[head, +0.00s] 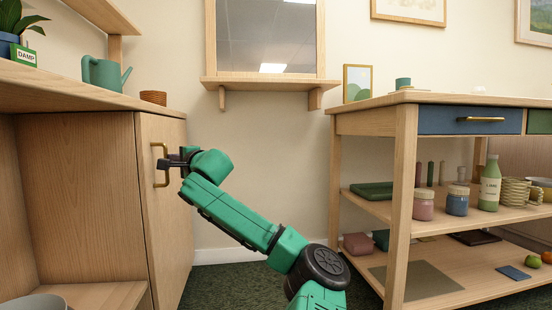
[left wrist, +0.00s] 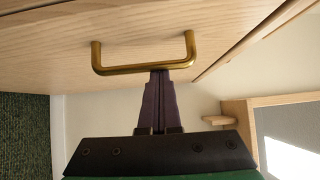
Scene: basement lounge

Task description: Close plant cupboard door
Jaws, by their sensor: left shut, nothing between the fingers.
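The wooden cupboard door (head: 172,225) is at the left in the head view, under the top that carries the plant (head: 14,18). It has a brass handle (head: 155,179), which also shows in the left wrist view (left wrist: 140,69). I cannot tell whether the door stands slightly ajar. My left gripper (head: 164,162) is at the handle, its dark fingers shut together with nothing between them. In the left wrist view the fingertips (left wrist: 160,74) reach the handle's bar; whether they touch it is unclear. My right gripper is not in view.
A green watering can (head: 104,74) and small brown pots (head: 153,98) stand on the cupboard top (head: 60,88). An open compartment with a shelf (head: 105,295) lies left of the door. A laden shelf unit (head: 402,200) stands right. Dark carpet (head: 225,284) lies between.

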